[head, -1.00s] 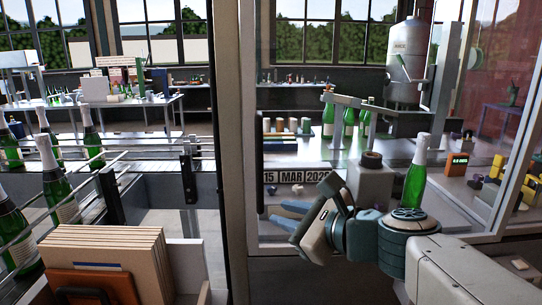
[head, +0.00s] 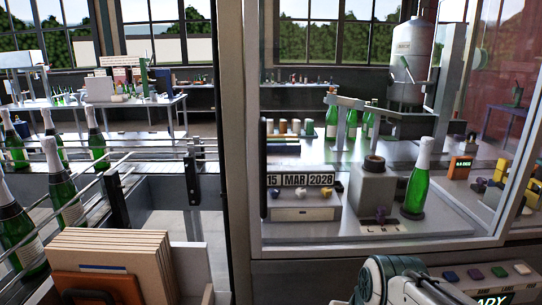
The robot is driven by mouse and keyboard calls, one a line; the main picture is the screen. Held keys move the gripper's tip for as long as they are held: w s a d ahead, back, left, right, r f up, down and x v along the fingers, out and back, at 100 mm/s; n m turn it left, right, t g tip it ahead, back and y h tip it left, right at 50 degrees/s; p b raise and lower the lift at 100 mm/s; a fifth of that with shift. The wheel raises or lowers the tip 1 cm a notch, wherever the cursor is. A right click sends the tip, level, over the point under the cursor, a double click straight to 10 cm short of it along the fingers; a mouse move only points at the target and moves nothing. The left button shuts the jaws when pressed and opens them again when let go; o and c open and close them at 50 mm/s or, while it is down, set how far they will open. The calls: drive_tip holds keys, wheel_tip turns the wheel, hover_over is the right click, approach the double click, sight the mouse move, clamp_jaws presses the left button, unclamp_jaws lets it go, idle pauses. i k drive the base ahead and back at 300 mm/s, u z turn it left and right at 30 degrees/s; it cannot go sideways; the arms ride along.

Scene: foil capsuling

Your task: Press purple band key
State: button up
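A grey key panel (head: 470,288) shows at the bottom right, cut off by the frame edge. A row of small coloured keys sits on its top, with labels too small to read. The purple-looking key (head: 475,274) is second from the left; a pale cream key (head: 522,269) ends the row on the right. Below the keys, a lit display (head: 480,299) shows the letters "ADY". A white and dark green part of my arm is at the bottom edge, left of the panel. My gripper's fingertips are not visible, so any contact with the keys cannot be seen.
Behind the glass frame, a green bottle (head: 418,180) stands upright beside a grey block-shaped device (head: 373,190). A date block (head: 300,180) reads 15 MAR 2028. A conveyor with bottles (head: 60,190) and a box of boards (head: 110,255) are at left.

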sight(475, 273)
drive_tip(key=z, duration=1.3)
